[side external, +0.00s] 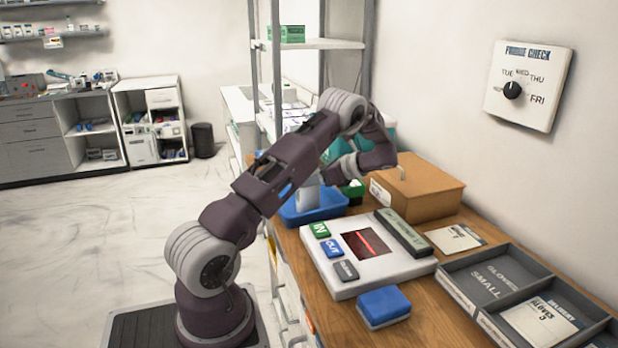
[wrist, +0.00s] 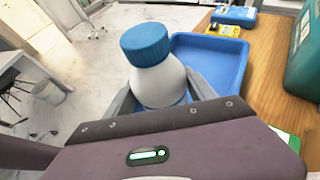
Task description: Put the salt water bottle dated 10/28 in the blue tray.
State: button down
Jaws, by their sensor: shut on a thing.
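A white bottle with a blue cap (wrist: 150,62) stands between the fingers of my gripper (wrist: 160,92) in the wrist view. My gripper is shut on its body, where some blue shows low down. No date on it can be read. The blue tray (wrist: 222,48) lies just beyond and to the right of the bottle in the wrist view; the part of it in sight is empty. In the side view the blue tray (side external: 318,214) sits at the bench's left edge, partly hidden by my arm. I cannot tell whether the bottle touches the tray.
A cardboard box (side external: 425,190) stands right of the tray. A white panel with buttons (side external: 335,270) lies in front, with a blue block (side external: 384,306) beside it. Grey divided trays (side external: 490,275) fill the bench's right. A teal container (wrist: 305,65) stands near the tray.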

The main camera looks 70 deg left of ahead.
jog(key=shift+c, duration=1.5)
grip_release()
jog(key=v, duration=1.2)
jog(key=s+d+r+n+t+h, duration=0.3)
jog(key=d+r+t, duration=0.2)
jog(key=d+r, duration=0.45)
jog(key=s+d+n+t+h, duration=0.3)
jog(key=s+d, duration=0.6)
jog(key=d, duration=0.4)
jog(key=s+d+n+t+h, duration=0.3)
jog(key=s+d+t, duration=0.3)
jog(key=s+d, duration=0.4)
jog(key=d, duration=0.3)
jog(key=shift+f+n+h, duration=0.25)
jog(key=shift+n+h, duration=0.05)
